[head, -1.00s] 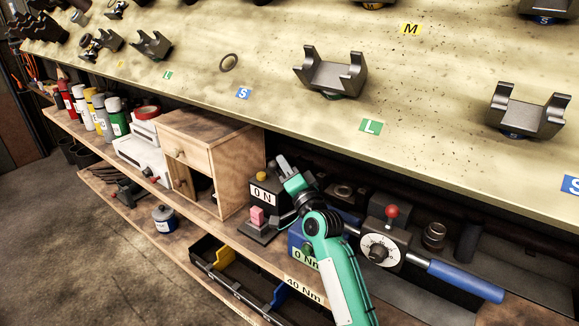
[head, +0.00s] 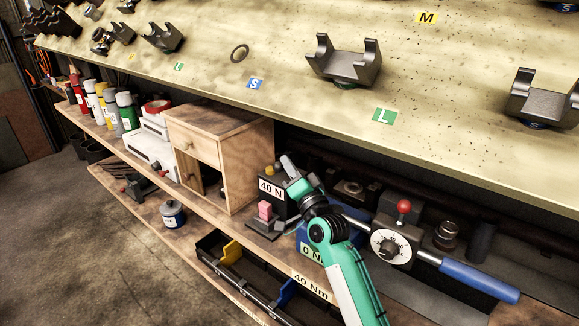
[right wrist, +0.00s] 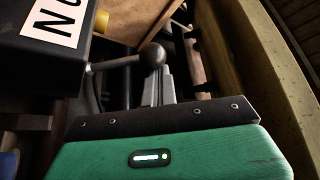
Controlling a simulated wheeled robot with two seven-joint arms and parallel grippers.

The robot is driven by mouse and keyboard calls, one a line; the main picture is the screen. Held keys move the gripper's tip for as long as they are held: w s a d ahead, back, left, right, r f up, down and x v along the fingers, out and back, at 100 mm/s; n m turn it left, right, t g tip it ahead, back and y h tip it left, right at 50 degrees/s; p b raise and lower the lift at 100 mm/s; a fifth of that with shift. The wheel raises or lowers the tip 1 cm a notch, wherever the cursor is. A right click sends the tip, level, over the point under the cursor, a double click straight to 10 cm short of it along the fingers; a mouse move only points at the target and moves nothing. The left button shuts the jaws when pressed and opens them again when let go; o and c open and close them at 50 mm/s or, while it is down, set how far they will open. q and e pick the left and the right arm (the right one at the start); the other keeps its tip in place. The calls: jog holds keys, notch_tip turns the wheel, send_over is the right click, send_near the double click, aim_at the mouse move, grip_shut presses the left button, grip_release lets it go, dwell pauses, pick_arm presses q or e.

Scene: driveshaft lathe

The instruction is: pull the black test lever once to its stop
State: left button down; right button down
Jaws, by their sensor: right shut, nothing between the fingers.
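The black test lever shows in the right wrist view as a thin rod with a dark ball knob (right wrist: 152,54), reaching out from the black box (right wrist: 55,40). My right gripper (right wrist: 167,72) is shut and holds nothing. Its fingers are right at the knob, which partly covers them; I cannot tell whether they touch. In the head view my right gripper (head: 287,162) is at the top right of the black box (head: 283,206), whose label reads 40 N. I cannot make out the lever there. My left gripper is not in view.
A pink block (head: 265,210) sits at the front of the black box. A wooden cabinet (head: 230,150) stands to its left. A blue-handled torque wrench (head: 478,281) and a dial with a red knob (head: 391,246) are to the right. The bench top (head: 290,85) overhangs the shelf.

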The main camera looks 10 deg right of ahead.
jog(key=shift+a+f, duration=0.1)
